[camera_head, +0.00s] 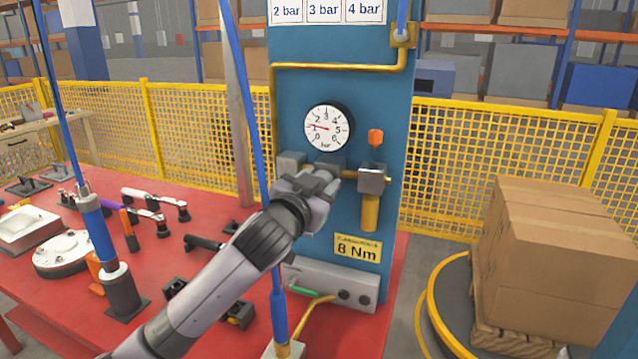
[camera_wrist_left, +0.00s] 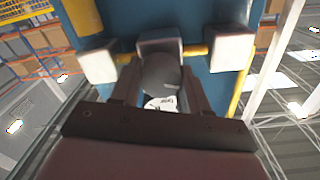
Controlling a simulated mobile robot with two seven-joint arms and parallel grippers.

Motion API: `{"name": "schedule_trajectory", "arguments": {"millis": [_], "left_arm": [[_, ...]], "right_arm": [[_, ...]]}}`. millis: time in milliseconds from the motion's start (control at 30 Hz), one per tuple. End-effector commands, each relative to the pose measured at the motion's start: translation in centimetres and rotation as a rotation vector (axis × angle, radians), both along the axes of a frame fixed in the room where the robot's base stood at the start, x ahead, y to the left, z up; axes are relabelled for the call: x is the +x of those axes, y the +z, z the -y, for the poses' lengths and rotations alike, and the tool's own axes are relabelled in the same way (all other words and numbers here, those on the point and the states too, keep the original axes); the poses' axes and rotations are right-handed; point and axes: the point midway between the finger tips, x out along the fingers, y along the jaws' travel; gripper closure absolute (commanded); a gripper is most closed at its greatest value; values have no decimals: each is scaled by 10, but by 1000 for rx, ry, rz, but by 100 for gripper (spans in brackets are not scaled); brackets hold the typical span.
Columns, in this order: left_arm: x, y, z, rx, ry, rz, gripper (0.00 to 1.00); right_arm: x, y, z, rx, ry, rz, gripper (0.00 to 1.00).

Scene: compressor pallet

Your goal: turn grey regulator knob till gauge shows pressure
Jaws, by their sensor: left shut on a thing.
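The round pressure gauge (camera_head: 327,127) is on the blue column, its red needle pointing left near the 1 mark. My left gripper (camera_head: 325,182) is at the brass pipe line just below the gauge. In the left wrist view its two dark fingers (camera_wrist_left: 160,92) are closed on the sides of the rounded grey regulator knob (camera_wrist_left: 160,72). A white patch with dark marks shows at the knob's lower edge. In the head view my gripper mostly hides the knob. My right gripper is not in view.
A blue hose (camera_head: 250,130) hangs close to my arm. The red table (camera_head: 60,285) holds several tools. Cardboard boxes (camera_head: 555,260) stand at the right.

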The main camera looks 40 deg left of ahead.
Motion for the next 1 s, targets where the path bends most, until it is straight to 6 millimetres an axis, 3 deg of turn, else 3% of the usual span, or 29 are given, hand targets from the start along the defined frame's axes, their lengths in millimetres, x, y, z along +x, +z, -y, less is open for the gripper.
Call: {"name": "schedule_trajectory", "arguments": {"millis": [1000], "left_arm": [[1,-1,2,944,2,-226,86]], "right_arm": [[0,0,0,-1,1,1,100]]}}
